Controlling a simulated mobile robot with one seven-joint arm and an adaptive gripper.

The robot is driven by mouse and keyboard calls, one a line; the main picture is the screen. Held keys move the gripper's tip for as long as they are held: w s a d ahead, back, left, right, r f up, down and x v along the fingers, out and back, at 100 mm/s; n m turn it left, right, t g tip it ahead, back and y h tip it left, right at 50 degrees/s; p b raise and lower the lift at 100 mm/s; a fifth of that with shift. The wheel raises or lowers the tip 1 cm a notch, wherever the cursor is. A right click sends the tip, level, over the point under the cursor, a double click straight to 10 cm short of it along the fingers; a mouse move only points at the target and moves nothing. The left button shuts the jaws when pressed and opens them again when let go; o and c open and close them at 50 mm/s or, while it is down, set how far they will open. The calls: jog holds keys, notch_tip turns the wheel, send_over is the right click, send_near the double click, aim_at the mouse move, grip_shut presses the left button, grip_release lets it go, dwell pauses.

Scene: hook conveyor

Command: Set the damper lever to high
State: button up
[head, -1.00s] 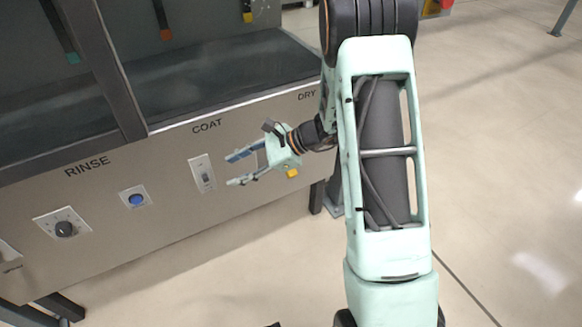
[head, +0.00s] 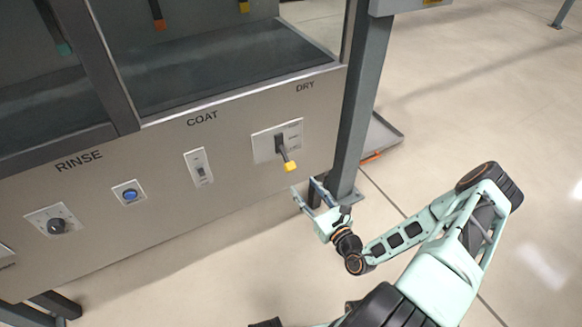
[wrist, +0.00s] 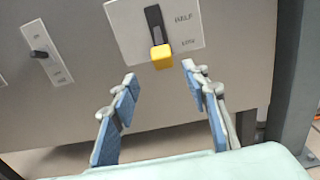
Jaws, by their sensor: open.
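The damper lever (head: 281,147) is a dark handle with a yellow tip (head: 290,166), on a light plate (head: 264,147) under the DRY label. In the wrist view the lever (wrist: 154,22) hangs down, its yellow tip (wrist: 161,57) just below the level of the lowest readable mark, which seems to say LOW; HALF is above it. Any top mark is out of that view. My gripper (head: 304,188) is open and empty, below and right of the lever in the head view. In the wrist view its fingertips (wrist: 160,72) lie either side of and below the yellow tip, apart from it.
A grey post (head: 359,100) stands right of the lever plate, close to my gripper. A low tray (head: 385,135) lies behind the post. Floor to the right is clear.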

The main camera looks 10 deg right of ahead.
aim_at(290, 167)
jog(key=b+x, duration=0.2)
jog(key=x, duration=0.8)
jog(key=shift+w+b, duration=0.35)
jog(key=shift+w, duration=0.05)
grip_shut()
